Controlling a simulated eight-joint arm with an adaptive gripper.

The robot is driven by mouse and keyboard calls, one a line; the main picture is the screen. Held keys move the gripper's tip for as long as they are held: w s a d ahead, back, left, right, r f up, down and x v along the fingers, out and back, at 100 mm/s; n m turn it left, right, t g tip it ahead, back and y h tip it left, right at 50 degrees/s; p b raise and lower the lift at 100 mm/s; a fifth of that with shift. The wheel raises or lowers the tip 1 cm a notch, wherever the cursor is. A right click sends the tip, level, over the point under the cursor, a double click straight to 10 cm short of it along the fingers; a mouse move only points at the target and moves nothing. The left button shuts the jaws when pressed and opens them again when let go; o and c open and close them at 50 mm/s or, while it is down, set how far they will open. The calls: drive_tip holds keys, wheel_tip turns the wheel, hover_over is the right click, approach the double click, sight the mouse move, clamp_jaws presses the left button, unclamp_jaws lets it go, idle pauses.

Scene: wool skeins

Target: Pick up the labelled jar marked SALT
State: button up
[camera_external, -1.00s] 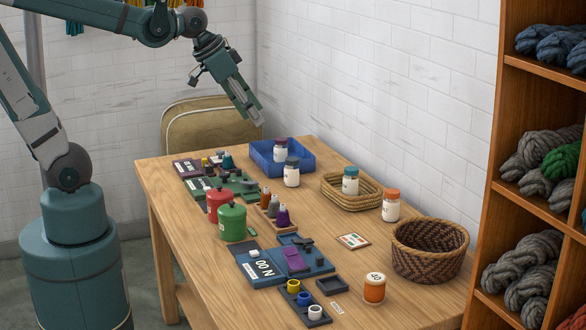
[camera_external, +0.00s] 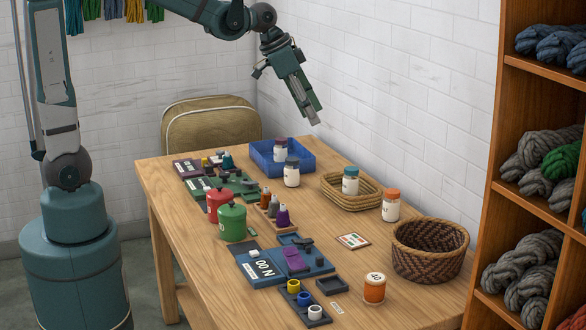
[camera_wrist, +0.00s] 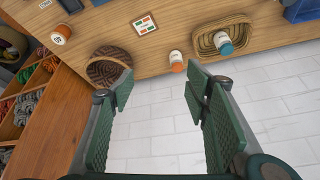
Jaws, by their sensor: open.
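Several white labelled jars stand on the wooden table, and their lettering is too small to read. One jar (camera_external: 280,153) is in the blue tray, and a dark-lidded jar (camera_external: 292,176) stands just in front of it. A teal-lidded jar (camera_external: 351,184) is in the shallow wicker basket; it also shows in the wrist view (camera_wrist: 224,44). An orange-lidded jar (camera_external: 391,209) stands to the right of that basket; the wrist view shows it too (camera_wrist: 177,62). My gripper (camera_external: 314,118) is open and empty, high above the table's back edge. Its spread fingers show in the wrist view (camera_wrist: 160,86).
The blue tray (camera_external: 266,163), shallow basket (camera_external: 343,203) and brown woven basket (camera_external: 431,263) line the back and right. Red (camera_external: 214,208) and green canisters (camera_external: 232,223) stand mid-left. An orange spool (camera_external: 374,290) is at the front. A wool shelf (camera_external: 482,240) borders the right.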

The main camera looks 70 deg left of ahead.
drive_tip(key=w+f+m, duration=0.1)
drive_tip(key=w+f, duration=0.3)
drive_tip(key=w, duration=0.3)
drive_tip(key=w+f+m, duration=0.1)
drive_tip(key=w+f, duration=0.3)
drive_tip(key=w, duration=0.3)
drive_tip(key=m+g+h, duration=0.2)
hover_over(392, 191)
drive_tip(key=s+a, duration=0.2)
wheel_tip(392, 191, down, 14)
drive_tip(key=f, duration=0.1)
drive_tip(key=shift+r, duration=0.25)
drive_tip(key=shift+x, duration=1.3)
drive_tip(key=shift+w+f, duration=0.1)
drive_tip(key=shift+x, duration=2.45)
drive_tip(key=shift+a, duration=0.15)
